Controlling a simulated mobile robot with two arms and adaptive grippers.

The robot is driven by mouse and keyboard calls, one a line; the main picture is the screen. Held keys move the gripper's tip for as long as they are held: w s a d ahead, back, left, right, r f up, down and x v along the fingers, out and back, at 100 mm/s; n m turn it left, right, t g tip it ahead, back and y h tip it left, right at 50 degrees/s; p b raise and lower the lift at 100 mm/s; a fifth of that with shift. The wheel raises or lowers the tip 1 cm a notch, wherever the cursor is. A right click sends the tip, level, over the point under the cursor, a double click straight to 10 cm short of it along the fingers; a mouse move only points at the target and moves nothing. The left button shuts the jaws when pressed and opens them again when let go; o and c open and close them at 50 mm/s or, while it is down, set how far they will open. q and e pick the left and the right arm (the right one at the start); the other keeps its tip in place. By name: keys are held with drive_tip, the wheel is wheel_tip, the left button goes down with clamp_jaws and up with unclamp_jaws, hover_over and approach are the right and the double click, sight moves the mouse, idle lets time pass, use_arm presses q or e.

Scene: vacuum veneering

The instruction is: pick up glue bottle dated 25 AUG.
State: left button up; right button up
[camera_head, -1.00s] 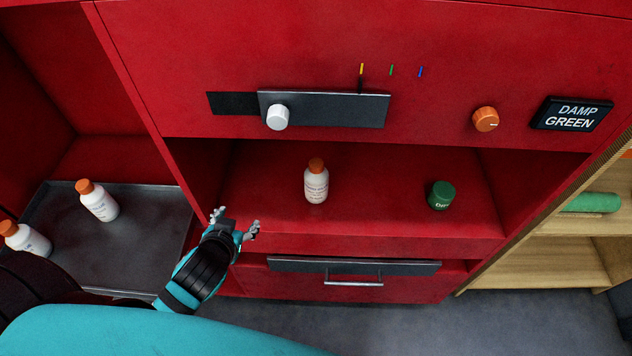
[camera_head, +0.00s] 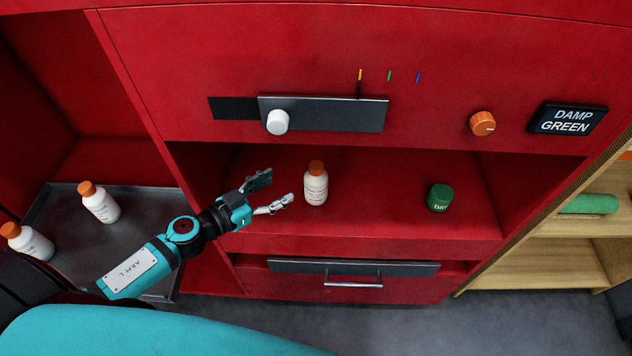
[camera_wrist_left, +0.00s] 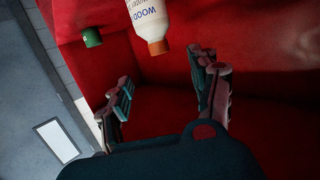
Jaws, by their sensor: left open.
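A white glue bottle with an orange cap (camera_head: 316,186) stands upright on the red shelf in the middle of the head view. It also shows at the top of the left wrist view (camera_wrist_left: 148,18), partly cut off, with "WOOD" readable; no date can be read. My left gripper (camera_head: 276,190) is open and empty just left of this bottle, fingers pointing toward it, apart from it. Two similar bottles with orange caps stand on the grey tray at the left, one nearer the middle (camera_head: 101,205) and one at the left edge (camera_head: 28,242). My right gripper is not in view.
The grey tray (camera_head: 150,215) lies in the left bay. A vertical red divider separates the bays. A drawer with a handle (camera_head: 352,284) sits below the shelf.

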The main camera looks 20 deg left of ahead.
sight(311, 169)
use_arm(q)
drive_tip(key=x, duration=0.8)
drive_tip(key=shift+r+p, duration=0.1)
drive_tip(key=shift+p, duration=0.3)
drive_tip(key=x, duration=0.5)
drive_tip(key=shift+w+d, duration=0.1)
drive_tip(key=shift+d, duration=0.1)
drive_tip(key=shift+r, duration=0.1)
drive_tip(key=shift+a, duration=0.1)
drive_tip(key=shift+c, duration=1.2)
clamp_jaws()
